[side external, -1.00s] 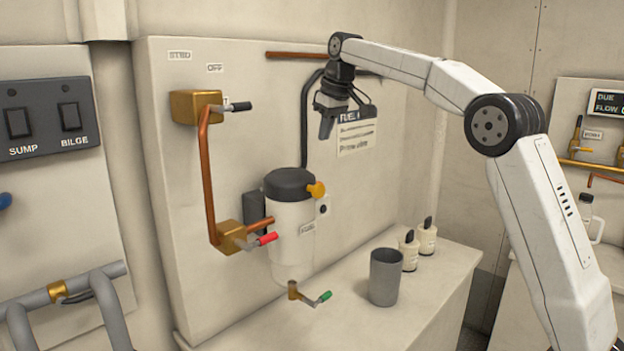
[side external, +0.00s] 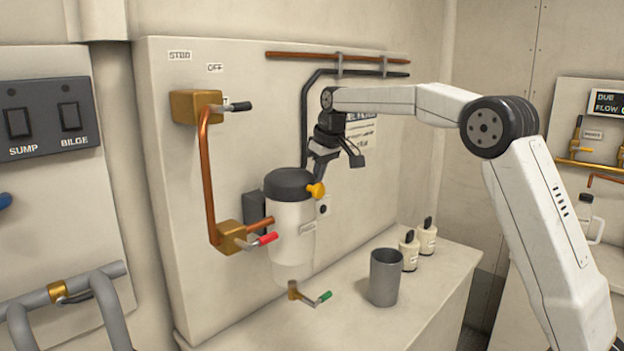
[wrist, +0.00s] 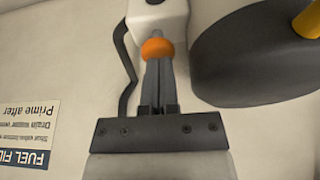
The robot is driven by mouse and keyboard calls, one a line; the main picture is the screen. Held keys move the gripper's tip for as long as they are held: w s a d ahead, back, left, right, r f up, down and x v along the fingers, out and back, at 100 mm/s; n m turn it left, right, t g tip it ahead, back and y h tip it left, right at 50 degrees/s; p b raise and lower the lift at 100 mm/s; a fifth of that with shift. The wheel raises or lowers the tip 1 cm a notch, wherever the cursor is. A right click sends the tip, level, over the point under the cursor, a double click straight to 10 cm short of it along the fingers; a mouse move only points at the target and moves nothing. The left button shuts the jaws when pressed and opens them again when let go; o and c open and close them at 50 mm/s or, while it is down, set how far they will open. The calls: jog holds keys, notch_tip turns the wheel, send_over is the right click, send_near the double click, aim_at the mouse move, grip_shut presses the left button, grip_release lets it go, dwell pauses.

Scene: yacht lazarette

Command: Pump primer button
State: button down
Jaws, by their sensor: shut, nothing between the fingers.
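The primer button appears as an orange domed knob (side external: 316,190) beside the filter's black cap (side external: 290,184). In the wrist view the orange knob (wrist: 157,48) sits at the end of a small white housing (wrist: 160,16). My gripper (side external: 318,177) points down just above the knob. In the wrist view its shut, empty fingers (wrist: 156,64) line up with the knob, their tips overlapping its edge. I cannot tell whether they touch it. The filter's white body (side external: 291,235) hangs below the cap.
A red-handled valve (side external: 262,240) and copper pipe (side external: 208,175) are left of the filter. A green-handled drain (side external: 318,299) is below. A grey cup (side external: 385,278) and two small bottles (side external: 427,237) stand on the counter. A dark hose (wrist: 127,70) runs close beside the fingers.

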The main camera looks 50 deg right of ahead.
jog(key=shift+f, duration=1.3)
jog(key=shift+r, duration=0.45)
jog(key=w+v, duration=0.1)
jog(key=v, duration=1.3)
jog(key=shift+r, duration=0.25)
jog(key=shift+r, duration=0.1)
jog(key=shift+r, duration=0.6)
